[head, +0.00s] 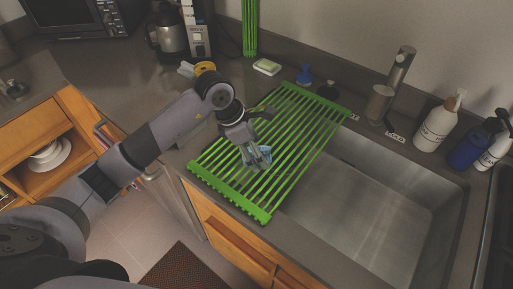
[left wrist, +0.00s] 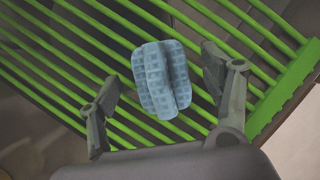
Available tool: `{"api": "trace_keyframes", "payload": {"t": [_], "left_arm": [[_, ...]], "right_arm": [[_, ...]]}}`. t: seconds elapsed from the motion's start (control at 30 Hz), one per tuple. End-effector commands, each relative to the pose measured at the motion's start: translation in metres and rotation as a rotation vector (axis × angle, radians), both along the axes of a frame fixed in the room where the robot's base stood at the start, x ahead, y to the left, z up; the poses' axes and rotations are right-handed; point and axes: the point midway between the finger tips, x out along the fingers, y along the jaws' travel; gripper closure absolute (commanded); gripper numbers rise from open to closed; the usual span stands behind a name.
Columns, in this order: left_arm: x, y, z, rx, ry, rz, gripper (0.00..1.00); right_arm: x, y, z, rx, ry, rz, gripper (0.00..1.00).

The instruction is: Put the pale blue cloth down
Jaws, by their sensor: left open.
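The pale blue cloth (left wrist: 163,80) lies bunched on the green slatted drying rack in the left wrist view. It has a waffle texture. In the head view the cloth (head: 264,154) shows partly beside my gripper's fingers. My left gripper (left wrist: 160,95) is open, with one finger on each side of the cloth and a visible gap to both. In the head view my left gripper (head: 254,160) is low over the rack. My right gripper is not in view.
The green rack (head: 310,118) spans the left part of the steel sink (head: 375,215). A faucet (head: 392,85), soap bottles (head: 437,124) and a sponge on a dish (head: 266,67) stand behind. A coffee maker (head: 168,32) is at the back. The sink's right part is empty.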

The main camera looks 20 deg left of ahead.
Motion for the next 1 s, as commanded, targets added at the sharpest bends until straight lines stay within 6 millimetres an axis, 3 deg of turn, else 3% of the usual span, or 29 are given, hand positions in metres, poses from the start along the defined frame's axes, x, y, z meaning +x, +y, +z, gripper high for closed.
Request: {"api": "trace_keyframes", "payload": {"t": [0.6, 1.0], "left_arm": [[-0.017, 0.038, 0.102, 0.001, -0.004, 0.001, 0.27], [-0.020, 0.042, 0.113, -0.001, 0.000, 0.000, 0.27]], "right_arm": [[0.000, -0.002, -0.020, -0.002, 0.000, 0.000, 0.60], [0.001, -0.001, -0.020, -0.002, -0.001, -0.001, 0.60]]}}
